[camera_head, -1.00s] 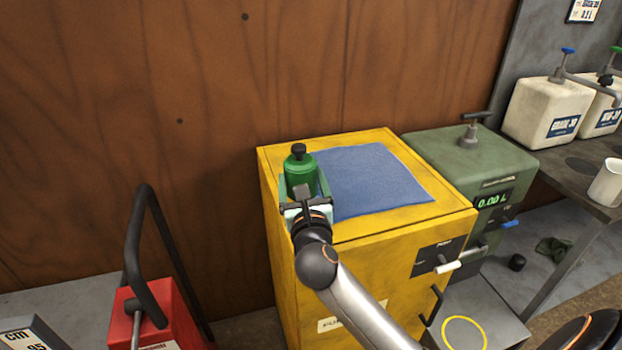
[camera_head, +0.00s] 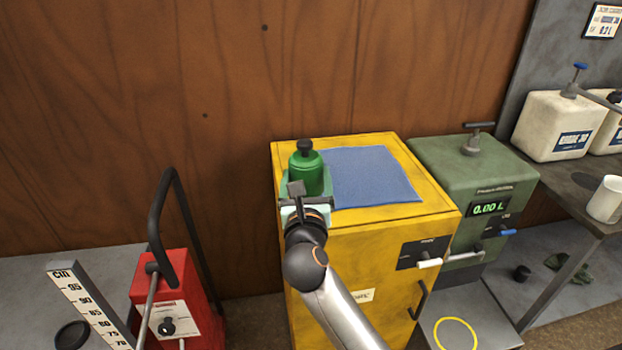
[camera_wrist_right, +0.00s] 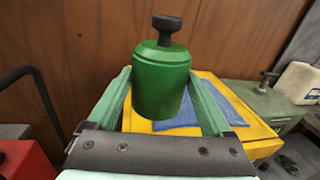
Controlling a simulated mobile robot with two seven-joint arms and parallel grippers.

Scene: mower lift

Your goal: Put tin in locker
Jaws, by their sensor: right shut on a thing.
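The green tin (camera_head: 306,172) with a black knob cap is upright at the left part of the yellow locker's top. My right gripper (camera_head: 307,180) is shut on the tin. In the right wrist view the tin (camera_wrist_right: 161,82) stands between the two pale green fingers (camera_wrist_right: 160,105). Whether its base touches the top is hidden. The yellow locker (camera_head: 375,250) has its front door closed, with a dark handle and a panel with a white lever. My left gripper is not in view.
A blue cloth (camera_head: 372,176) lies on the locker top, right of the tin. A green dispenser (camera_head: 475,165) reading 0.00 L stands to the right. A red machine (camera_head: 175,295) with a black handle and a measuring scale (camera_head: 90,305) are at left. White jugs (camera_head: 555,125) stand on a bench.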

